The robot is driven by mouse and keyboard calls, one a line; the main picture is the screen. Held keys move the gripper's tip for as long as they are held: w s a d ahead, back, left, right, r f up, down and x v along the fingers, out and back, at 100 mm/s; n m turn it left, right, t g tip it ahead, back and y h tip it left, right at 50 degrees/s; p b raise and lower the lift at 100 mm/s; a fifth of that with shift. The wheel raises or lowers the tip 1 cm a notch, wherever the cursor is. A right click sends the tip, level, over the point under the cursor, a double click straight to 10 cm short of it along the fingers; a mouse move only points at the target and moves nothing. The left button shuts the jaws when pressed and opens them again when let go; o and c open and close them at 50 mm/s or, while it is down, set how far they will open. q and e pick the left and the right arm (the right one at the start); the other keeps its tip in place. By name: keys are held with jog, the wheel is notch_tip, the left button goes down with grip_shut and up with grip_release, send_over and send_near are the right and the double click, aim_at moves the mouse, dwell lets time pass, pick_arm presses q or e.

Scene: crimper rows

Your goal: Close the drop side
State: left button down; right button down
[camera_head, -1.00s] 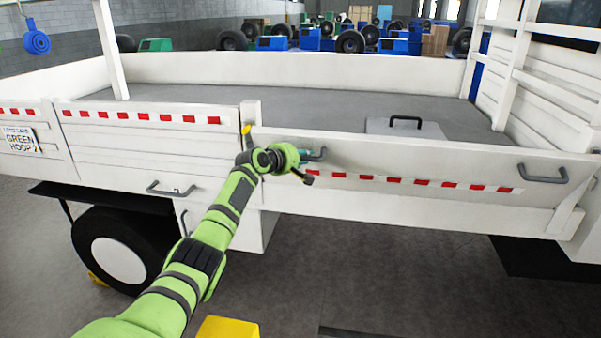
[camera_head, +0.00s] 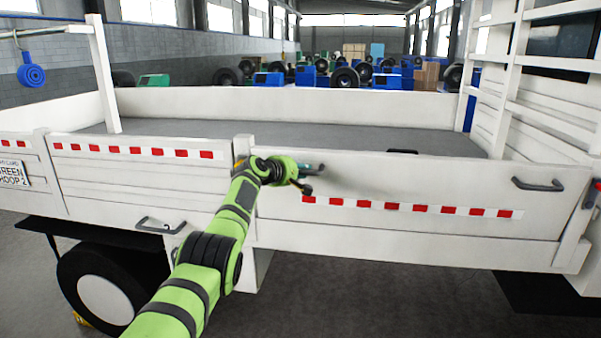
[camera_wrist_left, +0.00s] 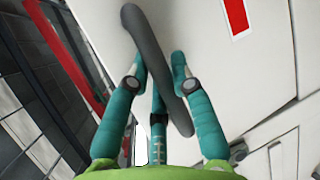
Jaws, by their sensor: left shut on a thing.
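The drop side (camera_head: 430,190) is the white side panel with a red-and-white strip, at the right of the truck bed in the head view. It stands close to upright; I cannot tell whether it sits flush at its ends. My left gripper (camera_head: 310,176) is at its left end, shut on a grey bar handle. In the left wrist view the teal fingers (camera_wrist_left: 158,75) straddle this handle (camera_wrist_left: 143,35), with the white panel behind. A second handle (camera_head: 537,185) is free at the panel's right end. My right gripper is not in view.
A fixed-looking white side panel (camera_head: 140,178) with its own strip adjoins on the left, above a wheel (camera_head: 105,295). A dark latch-like part (camera_head: 592,193) sits at the right post. The grey floor (camera_head: 390,305) below the panel is clear.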

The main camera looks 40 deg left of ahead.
pick_arm(q)
jog(key=c, duration=1)
grip_release()
jog(key=shift+f, duration=0.1)
jog(key=shift+c, duration=0.2)
jog(key=shift+s+a, duration=0.1)
jog(key=shift+s, duration=0.4)
jog(key=v, duration=1.1)
jog(key=shift+d, duration=0.2)
